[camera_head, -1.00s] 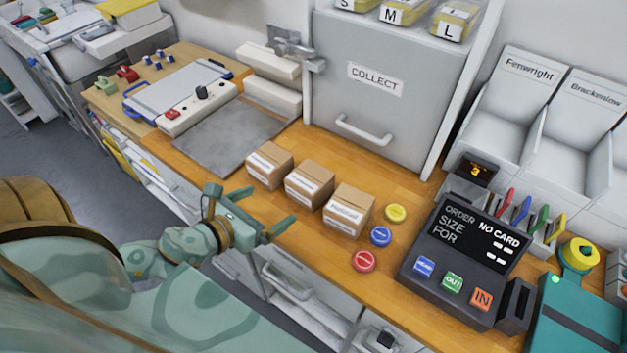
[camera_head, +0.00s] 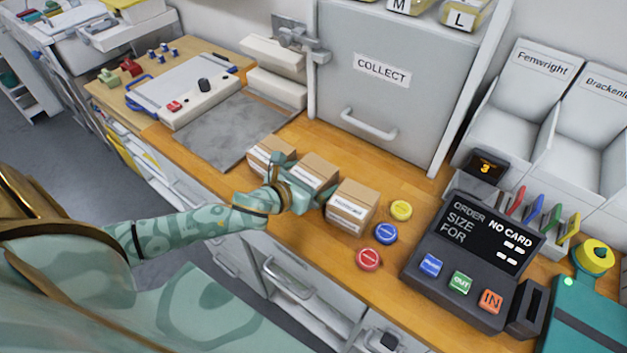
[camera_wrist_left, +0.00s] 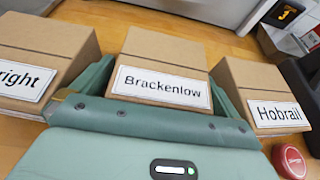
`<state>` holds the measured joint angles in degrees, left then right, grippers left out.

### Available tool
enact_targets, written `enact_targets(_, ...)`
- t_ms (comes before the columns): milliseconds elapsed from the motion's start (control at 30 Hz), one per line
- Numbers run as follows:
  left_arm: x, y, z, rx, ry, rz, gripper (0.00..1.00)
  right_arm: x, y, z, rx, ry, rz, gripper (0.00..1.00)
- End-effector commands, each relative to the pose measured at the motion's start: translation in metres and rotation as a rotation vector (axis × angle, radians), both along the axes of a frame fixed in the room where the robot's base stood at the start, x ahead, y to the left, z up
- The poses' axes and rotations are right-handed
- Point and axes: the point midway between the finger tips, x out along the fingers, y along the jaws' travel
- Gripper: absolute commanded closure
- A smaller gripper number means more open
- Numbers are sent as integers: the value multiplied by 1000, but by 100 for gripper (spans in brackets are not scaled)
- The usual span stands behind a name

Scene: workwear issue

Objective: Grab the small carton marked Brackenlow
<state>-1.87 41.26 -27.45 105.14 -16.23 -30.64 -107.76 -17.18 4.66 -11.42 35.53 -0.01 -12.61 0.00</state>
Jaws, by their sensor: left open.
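Three small brown cartons stand in a row on the wooden counter. The middle one, the Brackenlow carton (camera_head: 318,170), shows its label clearly in the left wrist view (camera_wrist_left: 163,50). The carton with a label ending in "right" (camera_wrist_left: 45,45) is on its left, and the Hobrail carton (camera_wrist_left: 262,84) is on its right. My left gripper (camera_head: 306,188) is at the Brackenlow carton. In the left wrist view its open fingers (camera_wrist_left: 165,92) lie on either side of that carton, in the gaps to its neighbours. Contact cannot be told. My right gripper is not in view.
Yellow (camera_head: 401,210), blue (camera_head: 386,233) and red (camera_head: 369,258) buttons lie right of the cartons. A dark order terminal (camera_head: 470,262) stands further right. The grey COLLECT cabinet (camera_head: 375,95) stands behind. A grey mat (camera_head: 222,130) lies left of the cartons.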

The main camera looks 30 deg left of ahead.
Motion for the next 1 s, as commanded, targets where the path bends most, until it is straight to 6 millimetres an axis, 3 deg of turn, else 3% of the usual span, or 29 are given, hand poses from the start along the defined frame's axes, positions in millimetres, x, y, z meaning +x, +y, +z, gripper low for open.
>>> enact_targets(300,9,-2,-4,-1,1,-2,0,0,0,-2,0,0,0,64)
enact_targets(500,9,-2,-4,0,1,-1,47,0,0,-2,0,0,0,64)
enact_targets(800,9,-1,-1,0,-1,-1,47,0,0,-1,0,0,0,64)
enact_targets(1000,10,-1,21,2,-5,-2,47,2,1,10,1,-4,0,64)
